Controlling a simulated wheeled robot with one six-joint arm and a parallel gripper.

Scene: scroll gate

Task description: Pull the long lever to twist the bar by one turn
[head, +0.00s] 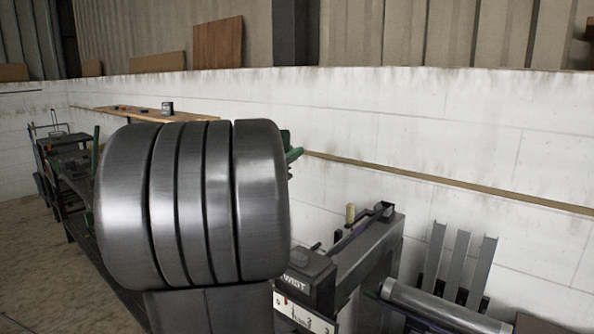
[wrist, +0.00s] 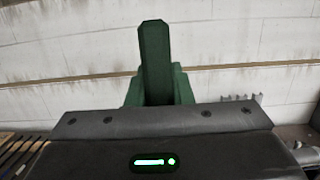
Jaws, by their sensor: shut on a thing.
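My gripper is at the right edge of my large grey arm in the head view, where a green part of it (head: 293,154) shows. In the wrist view its green finger (wrist: 154,45) stands upright beyond the dark housing. The near finger covers what is between the fingers. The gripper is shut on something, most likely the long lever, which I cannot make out. The dark twisting machine (head: 305,275), with "TWIST" written on it, stands below and to the right of my arm in the head view. I cannot clearly make out the bar.
My arm covers much of the head view. A grey cylinder (head: 440,305) and upright metal strips (head: 455,265) are at the right. A white wall (head: 450,120) runs behind. A wooden shelf (head: 155,114) and a cluttered workbench (head: 70,180) are at the left.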

